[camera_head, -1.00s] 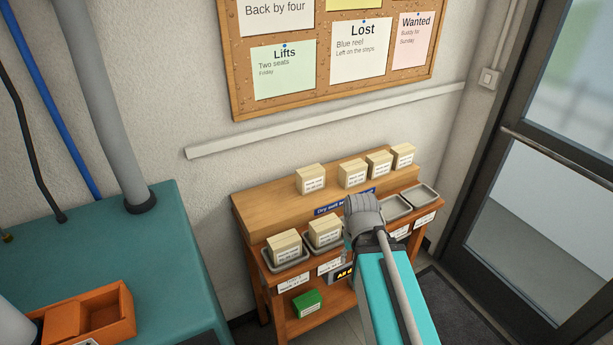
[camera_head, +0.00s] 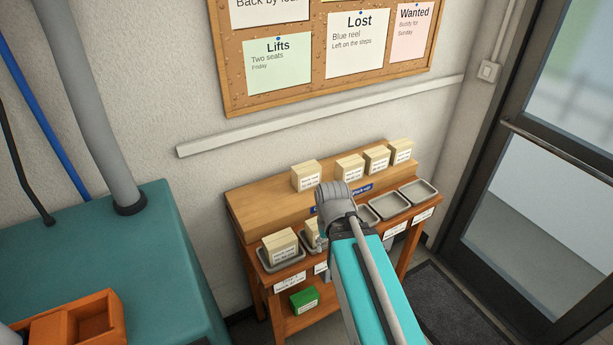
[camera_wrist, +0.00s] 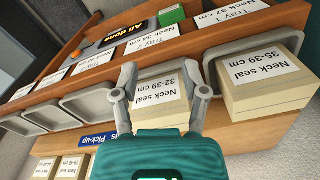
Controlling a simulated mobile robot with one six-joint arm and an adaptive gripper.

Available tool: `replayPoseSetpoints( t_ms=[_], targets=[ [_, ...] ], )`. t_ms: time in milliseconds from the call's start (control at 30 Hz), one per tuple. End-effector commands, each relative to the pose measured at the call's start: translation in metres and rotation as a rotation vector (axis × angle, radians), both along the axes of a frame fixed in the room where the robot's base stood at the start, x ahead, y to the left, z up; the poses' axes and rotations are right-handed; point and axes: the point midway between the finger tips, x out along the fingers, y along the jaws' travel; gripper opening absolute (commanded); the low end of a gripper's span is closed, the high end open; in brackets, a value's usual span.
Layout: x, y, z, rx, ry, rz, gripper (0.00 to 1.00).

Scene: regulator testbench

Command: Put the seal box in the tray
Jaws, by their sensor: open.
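A cream seal box labelled "Neck seal" 32-something cm (camera_wrist: 160,98) sits in the second tray (camera_wrist: 172,70), whose label reads Tray 2, Neck 34 cm. My gripper (camera_wrist: 160,93) is open, with one finger on each side of this box. I cannot tell whether the fingers touch it. In the head view my wrist hides the fingers and most of this box (camera_head: 312,235). Another seal box, labelled 35-39 cm (camera_wrist: 262,88), sits in Tray 1; it also shows in the head view (camera_head: 281,245).
Several seal boxes (camera_head: 349,168) stand on the raised wooden step (camera_head: 270,205) behind the trays. Empty trays (camera_head: 390,206) lie to the right. A green box (camera_head: 304,300) is on the lower shelf. A teal bench (camera_head: 160,260) stands left; a door is right.

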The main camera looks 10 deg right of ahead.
Motion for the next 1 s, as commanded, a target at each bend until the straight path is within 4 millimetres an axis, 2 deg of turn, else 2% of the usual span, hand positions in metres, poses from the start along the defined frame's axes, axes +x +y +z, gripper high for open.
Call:
replayPoseSetpoints(
  t_ms=[33, 200, 267, 367, 567, 1000],
  targets=[
    [0.0, 0.0, 0.0, 0.0, 0.0, 0.0, 0.61],
    [0.005, 0.0, 0.003, -0.005, -0.001, -0.015, 0.92],
    [0.01, 0.0, 0.006, -0.01, -0.002, -0.032, 1.0],
    [0.023, 0.006, 0.013, -0.025, -0.006, -0.076, 1.0],
    [0.068, 0.009, 0.039, -0.079, -0.028, -0.263, 1.0],
    [0.2, 0.029, 0.112, -0.213, -0.179, -0.844, 1.0]
  ],
)
